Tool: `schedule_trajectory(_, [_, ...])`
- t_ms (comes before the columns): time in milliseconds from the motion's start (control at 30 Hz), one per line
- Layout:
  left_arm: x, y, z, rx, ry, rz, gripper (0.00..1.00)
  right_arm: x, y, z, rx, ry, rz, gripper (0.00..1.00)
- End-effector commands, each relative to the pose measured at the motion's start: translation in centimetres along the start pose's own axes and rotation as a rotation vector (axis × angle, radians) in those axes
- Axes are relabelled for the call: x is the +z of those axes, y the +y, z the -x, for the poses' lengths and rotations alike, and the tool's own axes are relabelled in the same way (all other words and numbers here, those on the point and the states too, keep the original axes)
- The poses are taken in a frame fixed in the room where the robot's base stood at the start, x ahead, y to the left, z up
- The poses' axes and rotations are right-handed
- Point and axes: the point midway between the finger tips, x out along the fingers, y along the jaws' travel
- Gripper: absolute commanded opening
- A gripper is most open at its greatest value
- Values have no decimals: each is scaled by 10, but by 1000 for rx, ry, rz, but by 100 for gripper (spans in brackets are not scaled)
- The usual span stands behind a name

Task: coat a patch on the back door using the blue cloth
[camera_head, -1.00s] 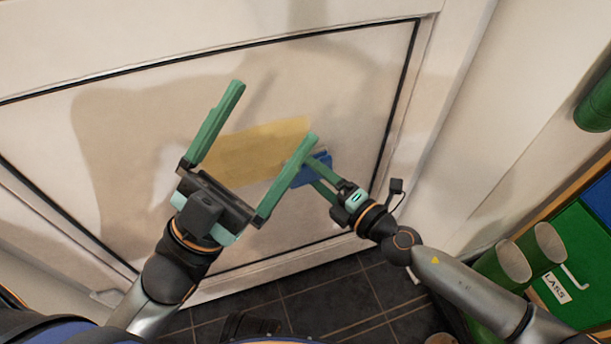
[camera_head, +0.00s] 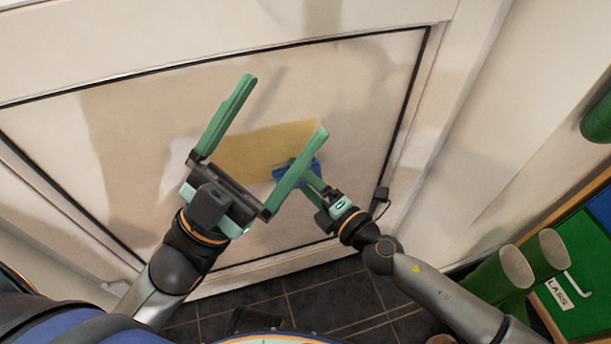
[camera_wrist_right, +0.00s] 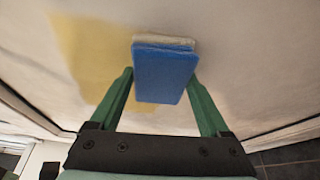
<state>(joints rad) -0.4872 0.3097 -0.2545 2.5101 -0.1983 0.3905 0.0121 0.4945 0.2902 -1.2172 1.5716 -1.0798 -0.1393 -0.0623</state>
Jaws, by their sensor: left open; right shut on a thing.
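The back door (camera_head: 130,130) is a pale panel with a black border line. A yellowish patch (camera_head: 258,148) lies on it, and it also shows in the right wrist view (camera_wrist_right: 85,50). The blue cloth (camera_head: 281,175) is at the patch's lower right, partly hidden behind a left finger. In the right wrist view the cloth (camera_wrist_right: 165,78) is a flat blue block with a cream edge towards the door; firm contact is hard to tell. My right gripper (camera_wrist_right: 161,82) is shut on it. My left gripper (camera_head: 285,106) is open and empty in front of the patch.
Green boots (camera_head: 522,265) and a green box with a label (camera_head: 557,293) stand at the lower right. A green cylinder (camera_head: 598,122) is at the right edge. Dark floor tiles (camera_head: 310,305) lie below the door.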

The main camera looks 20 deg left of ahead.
Motion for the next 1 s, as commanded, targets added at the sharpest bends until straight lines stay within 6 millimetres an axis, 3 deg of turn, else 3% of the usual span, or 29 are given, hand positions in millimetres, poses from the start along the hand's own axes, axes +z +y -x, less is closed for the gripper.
schedule_trajectory(600, [-5, -2, -5, 0, 0, 0, 100, -21, 1, 52, 2, -1, 0, 26])
schedule_trajectory(1000, [-5, -2, -5, 0, 0, 0, 100, -22, 1, 55, 2, -1, 1, 26])
